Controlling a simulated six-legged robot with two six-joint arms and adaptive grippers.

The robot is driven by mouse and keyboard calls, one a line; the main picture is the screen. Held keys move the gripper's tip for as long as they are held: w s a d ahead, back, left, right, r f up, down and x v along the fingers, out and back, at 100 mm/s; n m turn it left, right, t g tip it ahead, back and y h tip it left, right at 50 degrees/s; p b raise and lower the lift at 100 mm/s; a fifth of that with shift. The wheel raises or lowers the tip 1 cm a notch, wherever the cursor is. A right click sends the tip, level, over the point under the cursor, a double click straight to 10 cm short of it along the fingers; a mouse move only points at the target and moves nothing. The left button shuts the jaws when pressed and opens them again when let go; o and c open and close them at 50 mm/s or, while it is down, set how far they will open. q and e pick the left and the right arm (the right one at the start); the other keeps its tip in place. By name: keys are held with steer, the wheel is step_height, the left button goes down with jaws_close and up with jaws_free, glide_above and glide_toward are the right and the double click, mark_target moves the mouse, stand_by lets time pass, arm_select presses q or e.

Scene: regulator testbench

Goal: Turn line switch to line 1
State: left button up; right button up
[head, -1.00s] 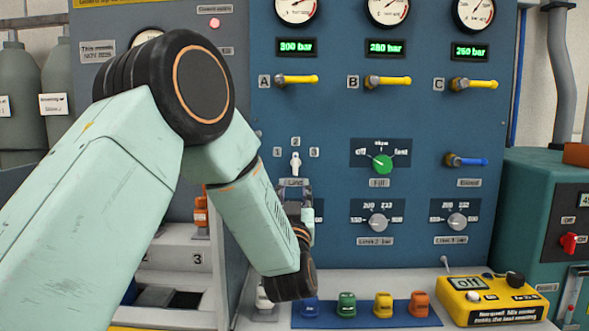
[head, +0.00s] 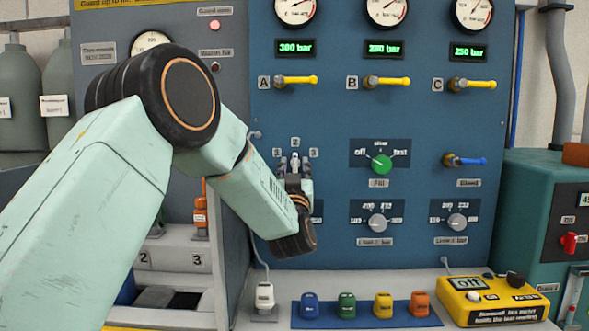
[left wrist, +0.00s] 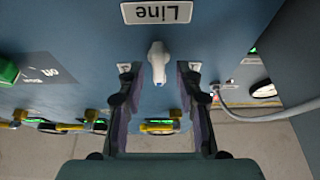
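The line switch (head: 295,161) is a small white lever on the blue panel, with number labels at its left, top and right. In the head view my left gripper (head: 294,174) covers its lower part. The left wrist view is upside down and shows the white lever (left wrist: 158,62) below the inverted "Line" label (left wrist: 162,12). The lever stands about upright, towards the middle label. My left gripper (left wrist: 158,80) is open, with one finger on each side of the lever. No contact shows. My right gripper is not in view.
The green Fill knob (head: 381,164) and a grey pressure knob (head: 377,223) sit to the right of the switch. Yellow valve handles (head: 298,80) run above. Several coloured connectors, such as the blue one (head: 309,306), stand on the ledge below.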

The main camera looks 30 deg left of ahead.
arm_select(q)
steer(key=shift+w+a+f, duration=0.1)
steer(key=shift+w+f, duration=0.05)
steer(key=shift+w, duration=0.05)
steer(key=shift+c, duration=0.3)
steer(key=shift+s+d+r, duration=0.2)
steer(key=c, duration=0.3)
steer(key=shift+a, duration=0.1)
jaws_close()
